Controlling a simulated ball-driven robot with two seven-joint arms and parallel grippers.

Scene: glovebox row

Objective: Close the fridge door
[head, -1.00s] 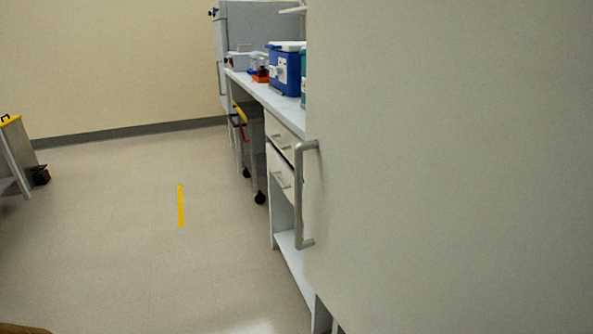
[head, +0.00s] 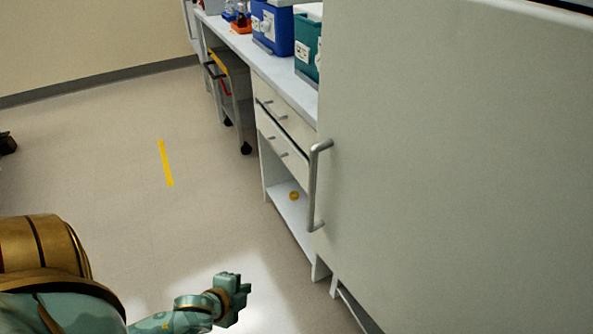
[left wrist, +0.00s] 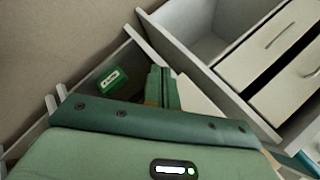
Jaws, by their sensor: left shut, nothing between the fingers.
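The fridge door (head: 450,170) is a large pale panel filling the right of the head view. Its upright grey bar handle (head: 314,188) is near the panel's left edge. Whether the door stands ajar is hard to tell from here. My left gripper (head: 240,288) is low in the head view, left of and below the handle, apart from it. In the left wrist view its fingers (left wrist: 163,88) are together with nothing between them. My right gripper is out of view.
A bench with drawers (head: 283,130) runs behind the door, carrying a blue box (head: 272,28) and a teal box (head: 308,50). A cart (head: 232,90) stands under it. The left wrist view shows a green box (left wrist: 112,81) in a dark recess. Floor at left is open.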

